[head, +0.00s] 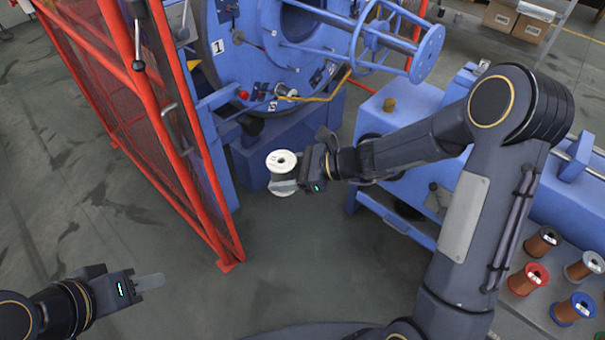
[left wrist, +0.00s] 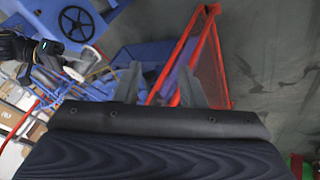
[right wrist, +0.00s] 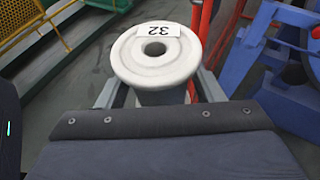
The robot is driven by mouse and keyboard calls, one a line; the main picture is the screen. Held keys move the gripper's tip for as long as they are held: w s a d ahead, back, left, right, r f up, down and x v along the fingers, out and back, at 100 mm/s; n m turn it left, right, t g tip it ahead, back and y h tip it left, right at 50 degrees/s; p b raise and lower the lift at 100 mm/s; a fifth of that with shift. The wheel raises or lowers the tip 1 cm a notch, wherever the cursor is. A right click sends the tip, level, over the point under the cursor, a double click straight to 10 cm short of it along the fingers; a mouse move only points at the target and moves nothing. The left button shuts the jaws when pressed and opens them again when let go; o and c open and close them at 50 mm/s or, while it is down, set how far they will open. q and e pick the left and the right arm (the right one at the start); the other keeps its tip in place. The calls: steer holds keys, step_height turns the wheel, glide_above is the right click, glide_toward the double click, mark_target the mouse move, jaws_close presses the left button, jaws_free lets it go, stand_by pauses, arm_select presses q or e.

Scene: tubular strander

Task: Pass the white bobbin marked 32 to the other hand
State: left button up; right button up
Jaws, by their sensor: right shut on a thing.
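The white bobbin marked 32 (head: 282,161) is held in my right gripper (head: 284,187), near the middle of the head view. In the right wrist view the white bobbin (right wrist: 156,62) fills the space between the two fingers, its flange labelled 32 facing the camera. My right gripper is shut on its barrel below that flange. My left gripper (head: 150,282) is at the lower left of the head view, well apart from the bobbin. In the left wrist view its two fingers (left wrist: 160,88) stand apart with nothing between them. The bobbin also shows there, blurred, at the left (left wrist: 80,66).
A red mesh guard (head: 150,130) stands between the left floor and the blue strander (head: 285,60). A blue bench (head: 400,110) lies behind my right arm. Several copper-wire bobbins (head: 528,279) stand on a grey surface at lower right.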

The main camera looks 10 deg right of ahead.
arm_select(q)
steer(key=o, duration=0.5)
steer(key=shift+c, duration=0.2)
arm_select(e)
steer(key=shift+a+r+g, duration=0.15)
steer(key=shift+a+g, duration=0.15)
steer(key=shift+a, duration=0.1)
arm_select(q)
steer(key=o, duration=0.5)
steer(key=shift+w+d+r+n, duration=0.15)
steer(key=shift+w+d+n, duration=0.05)
steer(key=shift+w+n, duration=0.1)
steer(key=shift+o, duration=0.5)
steer(key=w+d+r+n+g+h, duration=0.1)
steer(key=w+d+n+g+h, duration=0.2)
steer(key=w, duration=0.2)
steer(key=shift+w+d+r+g+h, duration=0.15)
steer(key=shift+d+r+g+h, duration=0.1)
steer(key=shift+g+h, duration=0.05)
steer(key=n+g+h, duration=0.3)
steer(key=n+h, duration=0.8)
steer(key=n, duration=0.1)
glide_toward(271, 162)
steer(key=d, duration=1)
